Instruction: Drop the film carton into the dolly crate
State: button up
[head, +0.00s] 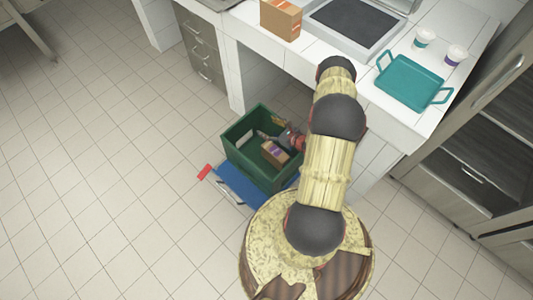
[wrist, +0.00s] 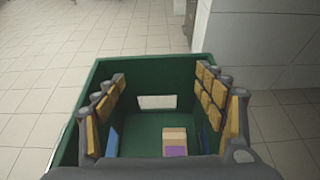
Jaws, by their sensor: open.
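The green dolly crate (head: 237,157) stands on the floor on a blue dolly, and its green wall (wrist: 150,70) surrounds my gripper in the wrist view. A small brown carton with a purple label, which I take as the film carton (head: 274,152), is inside the crate. In the wrist view the carton (wrist: 174,136) rests on or near the crate bottom, below and between my fingers, with a gap on both sides. My gripper (wrist: 162,88) is open and empty, with its fingers over or inside the crate. The arm partly hides the crate's right side in the head view.
The white counter to the right holds an orange-and-brown box (head: 281,18), a teal tray (head: 411,80) and two cups (head: 423,38). Tiled floor to the left is clear.

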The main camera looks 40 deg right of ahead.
jog(key=v, duration=1.2)
jog(key=shift+f, duration=0.1)
